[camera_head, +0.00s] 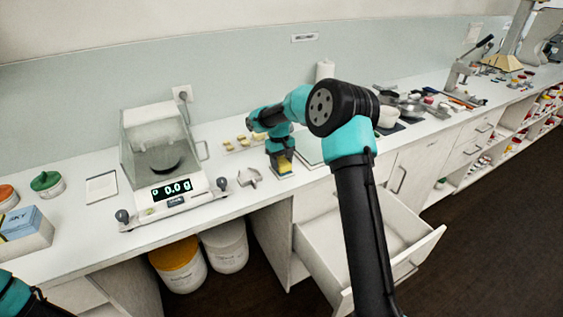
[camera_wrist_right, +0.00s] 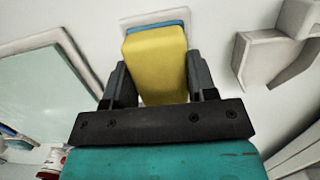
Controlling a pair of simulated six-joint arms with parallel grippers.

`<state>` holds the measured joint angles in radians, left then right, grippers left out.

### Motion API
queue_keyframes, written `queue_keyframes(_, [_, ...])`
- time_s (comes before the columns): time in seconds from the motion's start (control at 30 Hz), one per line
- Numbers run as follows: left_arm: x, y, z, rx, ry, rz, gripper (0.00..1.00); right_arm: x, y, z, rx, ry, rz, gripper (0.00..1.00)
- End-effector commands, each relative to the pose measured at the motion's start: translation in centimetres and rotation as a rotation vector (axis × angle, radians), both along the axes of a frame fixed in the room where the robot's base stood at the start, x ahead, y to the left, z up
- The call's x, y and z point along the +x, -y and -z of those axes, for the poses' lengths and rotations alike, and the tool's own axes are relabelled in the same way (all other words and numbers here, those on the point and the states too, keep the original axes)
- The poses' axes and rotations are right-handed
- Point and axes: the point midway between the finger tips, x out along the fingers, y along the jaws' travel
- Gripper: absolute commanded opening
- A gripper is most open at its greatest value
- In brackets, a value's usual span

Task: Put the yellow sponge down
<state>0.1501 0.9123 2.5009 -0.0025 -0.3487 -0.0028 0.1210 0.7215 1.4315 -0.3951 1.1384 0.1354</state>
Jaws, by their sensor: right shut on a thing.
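The yellow sponge (camera_head: 285,164) is upright between the fingers of my right gripper (camera_head: 281,156), low over the white counter right of the balance. In the right wrist view the yellow sponge (camera_wrist_right: 156,58) fills the gap between the two dark fingers of my right gripper (camera_wrist_right: 158,85), which is shut on it. A blue layer (camera_wrist_right: 156,26) and a pale flat piece (camera_wrist_right: 128,20) show just past the sponge's far end. I cannot tell whether the sponge touches what lies under it. Only a teal part of my left arm shows at the lower left; its gripper is out of view.
A balance (camera_head: 172,193) reading 0.0 stands to the left, with a pale scoop-like piece (camera_head: 249,177) beside it. A flat pale-green plate (camera_head: 310,150) lies right of the sponge. Small yellowish pieces (camera_head: 241,140) lie behind. A drawer (camera_head: 368,243) stands open below.

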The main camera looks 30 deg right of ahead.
Motion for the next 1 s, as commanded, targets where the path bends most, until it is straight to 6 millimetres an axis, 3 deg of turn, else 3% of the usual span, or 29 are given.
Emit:
queue_keyframes(0.33, [0.0,0.0,0.0,0.0,0.0,0.0,1.0,0.01,0.02,0.24,0.0,0.001,0.0,0.26])
queue_keyframes(0.37, [0.0,0.0,0.0,0.0,0.0,0.0,1.0,0.02,0.02,0.24,0.0,0.001,0.0,0.54])
queue_keyframes(0.6, [0.0,0.0,0.0,0.0,0.0,0.0,1.0,0.02,0.02,0.21,0.0,0.001,0.0,0.77])
queue_keyframes(1.0, [0.0,0.0,0.0,0.0,0.0,0.0,1.0,0.1,0.01,-0.46,-0.001,0.003,0.0,0.78])
